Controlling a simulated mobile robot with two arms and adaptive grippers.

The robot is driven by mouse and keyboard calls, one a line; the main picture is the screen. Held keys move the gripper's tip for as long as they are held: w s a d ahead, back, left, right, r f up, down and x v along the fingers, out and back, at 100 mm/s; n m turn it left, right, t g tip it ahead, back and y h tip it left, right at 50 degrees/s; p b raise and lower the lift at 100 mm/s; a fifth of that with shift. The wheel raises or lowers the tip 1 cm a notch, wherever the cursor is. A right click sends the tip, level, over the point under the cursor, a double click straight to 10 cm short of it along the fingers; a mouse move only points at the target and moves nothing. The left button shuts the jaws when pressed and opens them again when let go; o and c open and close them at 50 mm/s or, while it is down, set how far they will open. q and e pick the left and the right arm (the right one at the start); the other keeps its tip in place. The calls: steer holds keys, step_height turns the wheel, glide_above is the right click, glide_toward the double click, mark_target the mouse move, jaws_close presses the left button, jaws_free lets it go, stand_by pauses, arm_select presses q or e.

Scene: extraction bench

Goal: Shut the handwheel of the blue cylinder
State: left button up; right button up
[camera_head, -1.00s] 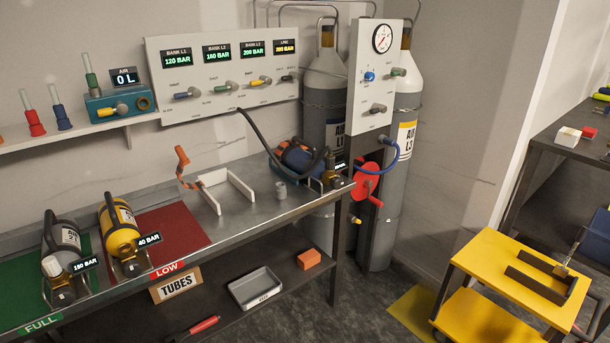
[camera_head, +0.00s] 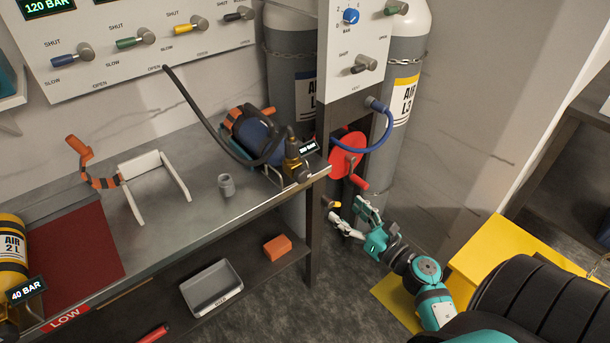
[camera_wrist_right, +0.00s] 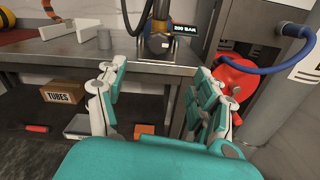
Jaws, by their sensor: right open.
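The blue cylinder (camera_head: 254,135) lies on its side in a cradle at the right end of the steel bench, with a black hose running to it. Its brass valve (camera_head: 294,160) faces the bench's right end, beside a display whose digits are small; the handwheel itself is hard to make out. In the right wrist view the cylinder's valve end (camera_wrist_right: 158,42) is ahead, with a display reading 200 BAR. My right gripper (camera_head: 352,216) is open and empty, below and to the right of the valve, apart from it, beyond the bench end. My left gripper is not in view.
A red wheel with a handle (camera_head: 347,157) stands close behind my right gripper. A blue hose (camera_head: 388,135) loops above it. A grey cup (camera_head: 226,185) and a white stand (camera_head: 140,165) are on the bench. A yellow cart (camera_head: 490,245) is at right.

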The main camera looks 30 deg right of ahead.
steer(key=p, duration=0.2)
glide_toward(305, 177)
steer(key=w, duration=0.9)
steer(key=shift+w+a+r+p, duration=0.1)
steer(key=shift+a+p, duration=0.3)
steer(key=shift+w, duration=0.5)
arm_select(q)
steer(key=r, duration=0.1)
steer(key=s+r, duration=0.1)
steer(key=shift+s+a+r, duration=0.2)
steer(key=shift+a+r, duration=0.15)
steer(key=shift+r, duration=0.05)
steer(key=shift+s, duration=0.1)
arm_select(e)
steer(key=shift+c, duration=0.7)
steer(key=c, duration=1)
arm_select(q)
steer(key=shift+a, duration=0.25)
arm_select(e)
steer(key=shift+c, duration=0.2)
